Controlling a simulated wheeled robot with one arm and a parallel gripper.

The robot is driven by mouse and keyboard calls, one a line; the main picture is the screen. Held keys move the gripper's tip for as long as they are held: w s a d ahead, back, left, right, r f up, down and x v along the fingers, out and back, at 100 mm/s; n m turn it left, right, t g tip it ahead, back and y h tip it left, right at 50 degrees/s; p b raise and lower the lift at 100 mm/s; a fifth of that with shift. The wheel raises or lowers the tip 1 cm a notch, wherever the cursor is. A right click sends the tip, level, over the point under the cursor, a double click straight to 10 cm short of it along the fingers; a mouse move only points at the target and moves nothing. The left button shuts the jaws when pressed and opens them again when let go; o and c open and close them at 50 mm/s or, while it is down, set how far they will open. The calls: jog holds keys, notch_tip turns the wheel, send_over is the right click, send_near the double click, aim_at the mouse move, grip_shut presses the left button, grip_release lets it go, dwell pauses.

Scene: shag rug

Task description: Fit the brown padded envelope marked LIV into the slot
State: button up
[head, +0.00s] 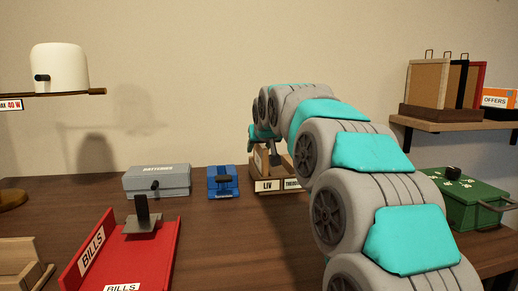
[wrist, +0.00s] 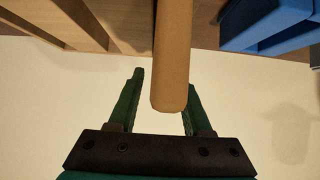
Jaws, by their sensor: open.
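A wooden slotted holder (head: 267,195) stands at the back of the table with a white LIV label on its front. A second label beside it is partly covered by my arm. In the wrist view a plain brown padded piece, likely the envelope (wrist: 171,50), stands between the two green fingers of my gripper (wrist: 162,80). The fingers are open, with a gap on the left of it; contact on the right is unclear. Wooden partitions of the holder (wrist: 88,22) show at upper left. The envelope's marking and far end are out of view, so its seating cannot be told.
A blue device (head: 222,182) stands just left of the holder. A grey box (head: 157,181) and a red BILLS tray (head: 165,240) are further left. A green box (head: 470,203) is at right. A shelf (head: 455,123) with upright folders is above it.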

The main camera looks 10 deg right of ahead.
jog(key=v, duration=1.1)
jog(key=shift+s+r, duration=0.2)
jog(key=shift+s, duration=0.1)
